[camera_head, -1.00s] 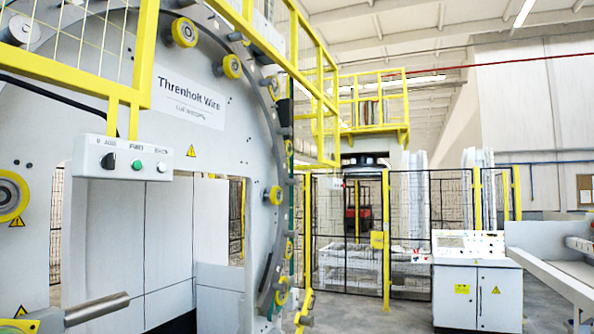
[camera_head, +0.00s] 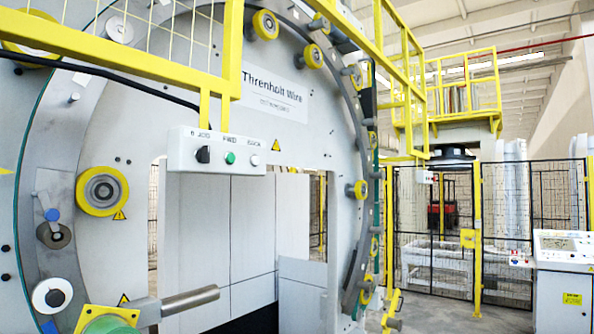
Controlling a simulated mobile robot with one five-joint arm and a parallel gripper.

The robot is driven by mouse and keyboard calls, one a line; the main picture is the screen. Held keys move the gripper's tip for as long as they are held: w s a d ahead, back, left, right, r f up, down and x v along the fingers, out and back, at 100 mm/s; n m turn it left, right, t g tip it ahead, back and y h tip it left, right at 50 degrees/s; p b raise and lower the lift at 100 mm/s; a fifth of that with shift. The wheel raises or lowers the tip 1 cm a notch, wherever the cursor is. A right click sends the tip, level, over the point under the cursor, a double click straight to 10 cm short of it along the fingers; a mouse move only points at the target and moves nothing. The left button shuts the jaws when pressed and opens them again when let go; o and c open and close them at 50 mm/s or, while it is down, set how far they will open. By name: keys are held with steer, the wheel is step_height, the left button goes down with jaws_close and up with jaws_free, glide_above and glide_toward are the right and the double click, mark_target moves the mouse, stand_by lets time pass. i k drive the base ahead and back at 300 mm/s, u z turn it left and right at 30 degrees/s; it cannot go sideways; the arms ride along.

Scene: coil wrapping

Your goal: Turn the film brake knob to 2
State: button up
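The large grey wrapping machine ring (camera_head: 330,140) with the "Threnholt Wire" sign fills the left half of the head view. On its left side sit a dark round knob-like part (camera_head: 53,236) with a grey lever plate and blue cap above it, and a white disc with a dark centre (camera_head: 52,295) below. I cannot tell which part, if any, is the film brake knob; no readable scale shows. A hanging control box (camera_head: 217,153) carries a black selector, a green button and a white button. My gripper is not in view.
Yellow guard rails (camera_head: 130,68) cross above. Mesh fencing (camera_head: 435,235) and a white console (camera_head: 563,280) stand at the right, with grey floor between ring and console.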

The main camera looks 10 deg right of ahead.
mark_target(54, 298)
steer(key=z, duration=1.15)
steer(key=k, duration=0.1)
steer(key=u, duration=5.3)
steer(key=k, duration=0.8)
steer(key=z, duration=1.05)
steer(key=i, duration=0.5)
steer(key=u, duration=0.25)
